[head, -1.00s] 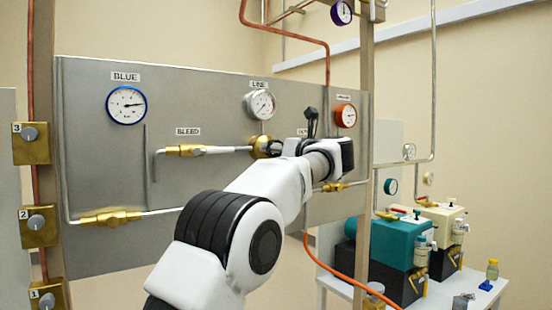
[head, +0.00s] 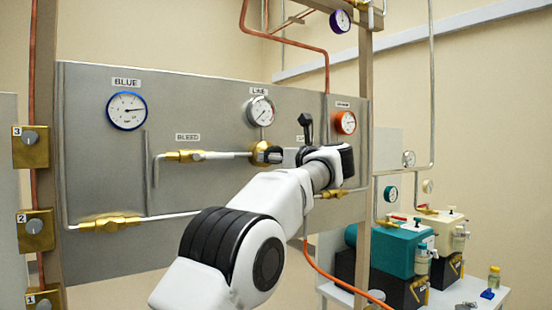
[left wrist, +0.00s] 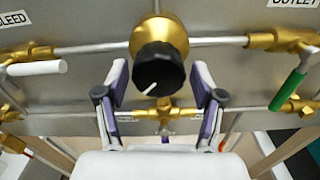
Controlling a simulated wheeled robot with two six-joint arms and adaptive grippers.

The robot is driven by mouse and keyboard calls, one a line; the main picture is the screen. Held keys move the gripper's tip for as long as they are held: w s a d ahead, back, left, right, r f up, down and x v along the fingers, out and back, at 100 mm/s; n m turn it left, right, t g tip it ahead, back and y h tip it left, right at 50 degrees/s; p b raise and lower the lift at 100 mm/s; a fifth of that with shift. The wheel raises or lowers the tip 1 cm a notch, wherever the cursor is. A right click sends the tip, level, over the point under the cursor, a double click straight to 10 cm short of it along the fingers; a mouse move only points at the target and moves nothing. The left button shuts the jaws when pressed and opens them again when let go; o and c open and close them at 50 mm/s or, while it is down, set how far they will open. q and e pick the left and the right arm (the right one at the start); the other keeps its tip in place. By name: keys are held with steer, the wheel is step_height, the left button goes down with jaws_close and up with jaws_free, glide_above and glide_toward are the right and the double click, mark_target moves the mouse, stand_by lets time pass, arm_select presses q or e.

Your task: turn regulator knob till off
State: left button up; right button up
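The black regulator knob (left wrist: 158,68) faces the left wrist camera, on a round brass body. Its white mark points to the lower left. My left gripper (left wrist: 160,78) is open, with one finger on each side of the knob's lower part; I cannot tell if they touch it. In the head view the brass regulator (head: 259,152) sits below the LINE gauge (head: 261,111), and the knob (head: 275,154) shows as a small dark patch. My left gripper (head: 294,155) is beside it, mostly hidden by my wrist. My right gripper is not in view.
A pipe with the BLEED valve (head: 187,156) runs left of the regulator. A green-handled outlet valve (left wrist: 288,90) is to its right, a white-handled valve (left wrist: 38,68) to its left. Another brass fitting (left wrist: 165,112) lies below the knob. Pumps (head: 392,258) stand on a bench at right.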

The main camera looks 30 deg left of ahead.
arm_select(q)
steer(key=shift+r, duration=0.15)
steer(key=shift+s+d, duration=0.1)
steer(key=shift+d, duration=0.05)
steer(key=v, duration=1.1)
steer(key=shift+d, duration=0.25)
steer(key=shift+s, duration=0.1)
